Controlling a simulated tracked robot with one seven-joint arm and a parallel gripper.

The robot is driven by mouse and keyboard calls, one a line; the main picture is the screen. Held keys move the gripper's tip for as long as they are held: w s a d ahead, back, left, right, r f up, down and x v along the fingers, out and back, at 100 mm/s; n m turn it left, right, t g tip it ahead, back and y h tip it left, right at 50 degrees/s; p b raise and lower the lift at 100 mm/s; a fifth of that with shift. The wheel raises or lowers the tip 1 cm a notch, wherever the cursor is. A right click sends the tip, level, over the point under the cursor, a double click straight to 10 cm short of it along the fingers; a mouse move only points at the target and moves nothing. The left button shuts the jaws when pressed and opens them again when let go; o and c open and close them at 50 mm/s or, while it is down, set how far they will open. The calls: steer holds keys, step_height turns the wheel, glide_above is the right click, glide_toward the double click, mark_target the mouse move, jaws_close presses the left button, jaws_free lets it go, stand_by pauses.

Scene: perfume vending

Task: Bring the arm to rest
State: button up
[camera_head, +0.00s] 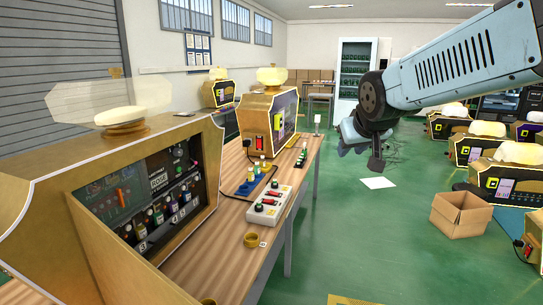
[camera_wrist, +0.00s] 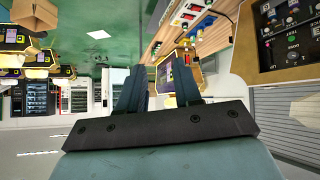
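My arm (camera_head: 455,62) reaches in from the upper right in the head view, light blue with a dark joint. My gripper (camera_head: 360,150) hangs from its end above the green floor, right of the wooden table (camera_head: 215,220), touching nothing that I can see. In the wrist view my gripper (camera_wrist: 156,75) shows two dark fingers spread apart with nothing between them. The wrist picture is upside down.
A large perfume machine (camera_head: 50,200) fills the left side. A second machine (camera_head: 265,120) and a control box (camera_head: 268,205) stand on the table. A cardboard box (camera_head: 460,215) and several machines (camera_head: 505,180) are at right. The floor (camera_head: 350,235) between is mostly clear.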

steer(key=s+d+f+m+g, duration=0.1)
steer(key=s+d+f+g, duration=0.1)
steer(key=s, duration=0.7)
steer(key=s+d+f+m+g, duration=0.1)
steer(key=s+d+f, duration=0.1)
steer(key=s, duration=0.8)
steer(key=shift+d+f+g, duration=0.35)
steer(key=shift+f+g, duration=0.05)
steer(key=shift+f, duration=0.15)
